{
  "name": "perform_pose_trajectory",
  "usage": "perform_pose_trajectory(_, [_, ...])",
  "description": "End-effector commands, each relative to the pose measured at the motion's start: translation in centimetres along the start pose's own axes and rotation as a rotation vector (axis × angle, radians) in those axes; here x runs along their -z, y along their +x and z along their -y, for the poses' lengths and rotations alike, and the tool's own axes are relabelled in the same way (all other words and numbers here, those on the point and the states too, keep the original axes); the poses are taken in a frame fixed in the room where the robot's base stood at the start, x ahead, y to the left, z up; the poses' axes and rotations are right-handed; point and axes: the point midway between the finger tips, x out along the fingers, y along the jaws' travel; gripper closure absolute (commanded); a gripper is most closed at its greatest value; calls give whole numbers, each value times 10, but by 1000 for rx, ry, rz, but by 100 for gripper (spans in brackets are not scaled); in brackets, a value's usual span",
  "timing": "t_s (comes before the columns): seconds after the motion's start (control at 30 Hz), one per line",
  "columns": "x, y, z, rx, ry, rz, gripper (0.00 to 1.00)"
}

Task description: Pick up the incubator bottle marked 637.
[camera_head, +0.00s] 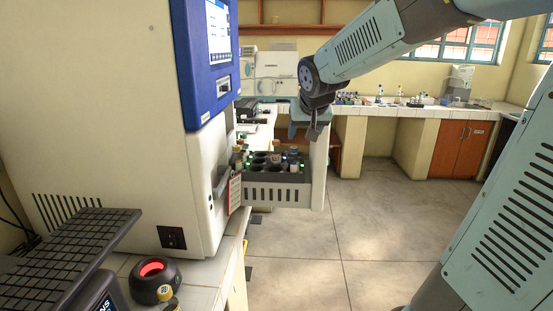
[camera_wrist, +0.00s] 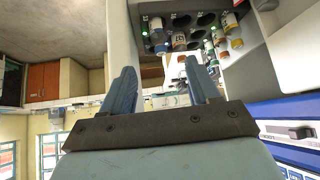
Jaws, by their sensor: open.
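Several bottles (camera_head: 275,158) stand in a dark rack (camera_head: 262,178) in the incubator's pulled-out drawer (camera_head: 285,195), with some slots empty. In the wrist view, bottles (camera_wrist: 179,40) with white labels and orange or blue parts show at the top, beside small green lights. The labels are too small to read, so I cannot tell which bottle is 637. My gripper (camera_head: 309,133) is above the right part of the drawer, clear of the bottles. In the wrist view, my gripper (camera_wrist: 160,66) has its two blue-grey fingers apart with nothing between them.
The white incubator (camera_head: 110,110) with a blue panel (camera_head: 208,60) rises left of the drawer. A black ring device (camera_head: 154,280) glowing red stands at the front left, with a yellow-capped item (camera_head: 167,294) beside it. Benches (camera_head: 430,112) line the back; the floor (camera_head: 385,225) is clear.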

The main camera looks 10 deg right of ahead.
Motion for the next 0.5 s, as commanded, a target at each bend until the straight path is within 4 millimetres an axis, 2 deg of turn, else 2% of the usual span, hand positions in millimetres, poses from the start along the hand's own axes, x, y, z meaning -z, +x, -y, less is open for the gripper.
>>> perform_pose_trajectory(0.03, [13, 16, 6, -4, -3, -10, 40])
perform_pose_trajectory(0.2, [52, 60, 25, -12, -7, -68, 40])
perform_pose_trajectory(0.33, [71, 84, 38, -13, -14, -103, 40])
perform_pose_trajectory(0.5, [83, 100, 47, -12, -20, -127, 40])
